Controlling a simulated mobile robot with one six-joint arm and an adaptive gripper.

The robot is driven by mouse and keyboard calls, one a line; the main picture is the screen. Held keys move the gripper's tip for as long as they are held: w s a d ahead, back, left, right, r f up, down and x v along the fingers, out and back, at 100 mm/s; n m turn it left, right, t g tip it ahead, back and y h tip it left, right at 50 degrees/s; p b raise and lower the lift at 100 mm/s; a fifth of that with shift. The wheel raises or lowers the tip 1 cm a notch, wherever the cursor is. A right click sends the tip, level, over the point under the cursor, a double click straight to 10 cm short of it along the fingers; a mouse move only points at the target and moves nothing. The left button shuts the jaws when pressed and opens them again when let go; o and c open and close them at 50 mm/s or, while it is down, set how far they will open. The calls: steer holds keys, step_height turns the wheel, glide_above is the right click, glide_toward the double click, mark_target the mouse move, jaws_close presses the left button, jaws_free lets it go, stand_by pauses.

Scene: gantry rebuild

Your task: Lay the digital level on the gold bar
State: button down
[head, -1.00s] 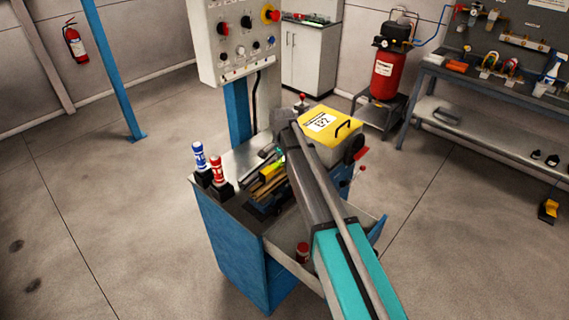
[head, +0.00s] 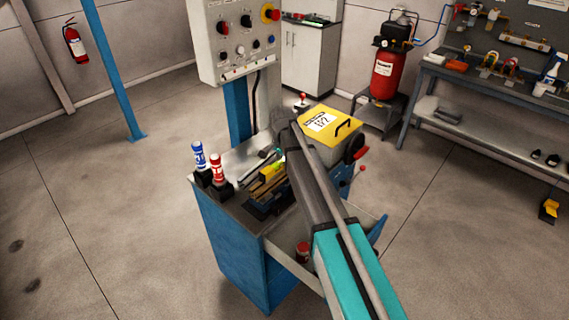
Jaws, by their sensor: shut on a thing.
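A short yellow bar-shaped thing (head: 271,171), which looks like the digital level, shows on the left of my arm above the cart top. Its right end runs behind my arm. Below and in front of it lie brownish-gold bars (head: 268,188) at a dark fixture (head: 260,207); I take one of these for the gold bar. I cannot tell whether the yellow thing touches them. My arm crosses the cart from the lower right and hides its own end. My gripper and what it holds are behind the arm.
The blue cart (head: 228,245) carries a blue marker (head: 199,156), a red marker (head: 217,170) and a yellow-lidded box (head: 330,125). A control panel (head: 236,45) stands behind it. An open drawer (head: 285,246) holds a red can (head: 303,252).

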steer(key=shift+c, duration=1.3)
jaws_free()
